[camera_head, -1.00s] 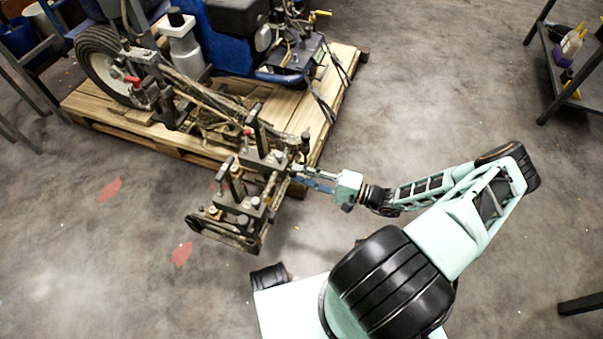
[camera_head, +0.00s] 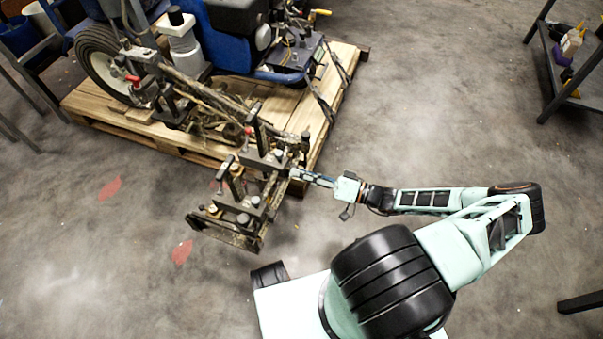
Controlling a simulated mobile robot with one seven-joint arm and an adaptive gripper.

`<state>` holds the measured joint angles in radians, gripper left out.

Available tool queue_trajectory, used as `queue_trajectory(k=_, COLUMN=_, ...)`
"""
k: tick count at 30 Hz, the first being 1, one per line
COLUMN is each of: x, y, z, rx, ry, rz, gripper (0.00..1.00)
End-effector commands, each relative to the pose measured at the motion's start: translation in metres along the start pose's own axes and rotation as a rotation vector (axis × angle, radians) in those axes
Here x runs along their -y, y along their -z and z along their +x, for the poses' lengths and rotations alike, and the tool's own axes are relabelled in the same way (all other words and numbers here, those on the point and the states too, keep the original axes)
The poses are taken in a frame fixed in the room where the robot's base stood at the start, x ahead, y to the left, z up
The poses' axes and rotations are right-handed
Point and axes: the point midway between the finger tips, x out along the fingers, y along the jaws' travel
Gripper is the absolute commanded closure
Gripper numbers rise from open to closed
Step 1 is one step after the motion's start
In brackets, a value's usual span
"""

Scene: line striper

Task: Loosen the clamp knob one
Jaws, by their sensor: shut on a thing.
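The line striper (camera_head: 215,45) stands on a wooden pallet, with its dirty metal clamp frame (camera_head: 240,205) reaching out over the pallet's front edge. Small knobs and upright handles sit on this frame. My gripper (camera_head: 296,173) is at the right side of the frame, its fingers pointing left and closed at a small dark part there. That part is the clamp knob as far as I can tell, but the fingers mostly hide it. My arm comes in from the right.
The wooden pallet (camera_head: 325,125) lies behind the frame. A dark shelf (camera_head: 565,75) with bottles stands at the upper right. A table leg (camera_head: 582,303) shows at the lower right. The floor between is clear, with red marks at the left.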

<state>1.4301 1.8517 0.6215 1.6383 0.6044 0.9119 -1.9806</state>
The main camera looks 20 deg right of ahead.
Motion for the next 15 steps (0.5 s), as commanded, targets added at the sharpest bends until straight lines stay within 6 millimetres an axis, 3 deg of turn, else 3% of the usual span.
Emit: queue_trajectory(k=15, x=-0.0015, y=0.0007, z=-0.0013, rx=0.0, ry=-0.003, rz=-0.102, gripper=0.99)
